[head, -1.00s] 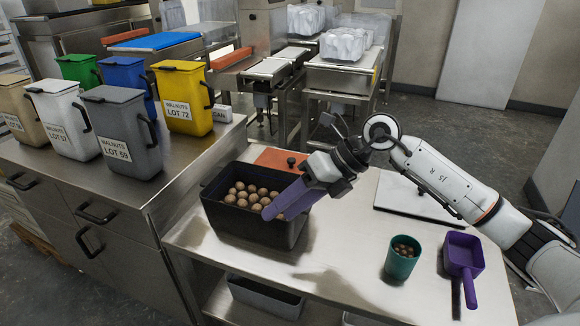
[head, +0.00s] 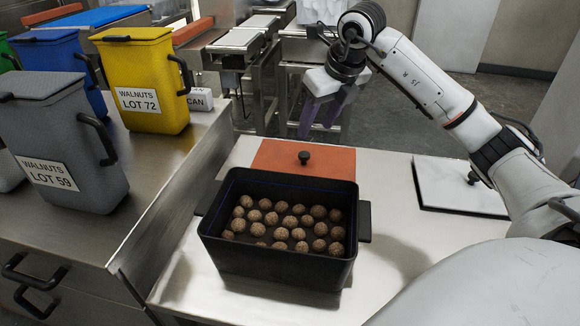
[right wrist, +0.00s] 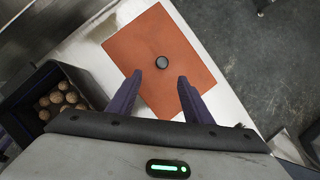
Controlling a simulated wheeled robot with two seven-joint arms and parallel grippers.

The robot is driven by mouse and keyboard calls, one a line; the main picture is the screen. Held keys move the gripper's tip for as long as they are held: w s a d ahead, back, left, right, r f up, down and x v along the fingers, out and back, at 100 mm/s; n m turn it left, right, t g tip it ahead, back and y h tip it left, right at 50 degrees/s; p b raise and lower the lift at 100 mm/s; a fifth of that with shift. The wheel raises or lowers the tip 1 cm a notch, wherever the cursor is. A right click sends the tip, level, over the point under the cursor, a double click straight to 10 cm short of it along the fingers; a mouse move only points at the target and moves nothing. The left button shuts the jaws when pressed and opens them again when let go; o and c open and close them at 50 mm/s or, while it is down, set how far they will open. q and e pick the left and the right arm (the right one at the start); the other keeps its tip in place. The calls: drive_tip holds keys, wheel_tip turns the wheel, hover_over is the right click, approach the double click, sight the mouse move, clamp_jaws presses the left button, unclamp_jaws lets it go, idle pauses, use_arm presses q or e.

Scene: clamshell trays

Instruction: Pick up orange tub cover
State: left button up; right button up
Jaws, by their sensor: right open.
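The orange tub cover (head: 330,163) is a flat square with a dark round knob (head: 304,157) in its middle. It lies on the steel table just behind the black tub, which hides part of its near edge in the head view. My left gripper is not in view.
The black tub (head: 225,245) full of walnuts stands in front of the cover. A white cover (head: 455,190) with a dark knob lies to the right. Grey (head: 50,120) and yellow (head: 145,65) walnut bins stand on the left counter. The table between is clear.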

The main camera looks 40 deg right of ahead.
sight(304, 154)
drive_tip(key=b+x, duration=0.1)
drive_tip(key=x, duration=0.5)
drive_tip(key=shift+w+f, duration=0.1)
drive_tip(key=shift+w, duration=0.05)
drive_tip(key=x, duration=0.1)
drive_tip(key=b+x, duration=0.1)
drive_tip(key=x, duration=0.3)
drive_tip(key=shift+d+f+b, duration=0.1)
drive_tip(key=shift+d+b, duration=0.15)
drive_tip(key=shift+b, duration=0.15)
clamp_jaws()
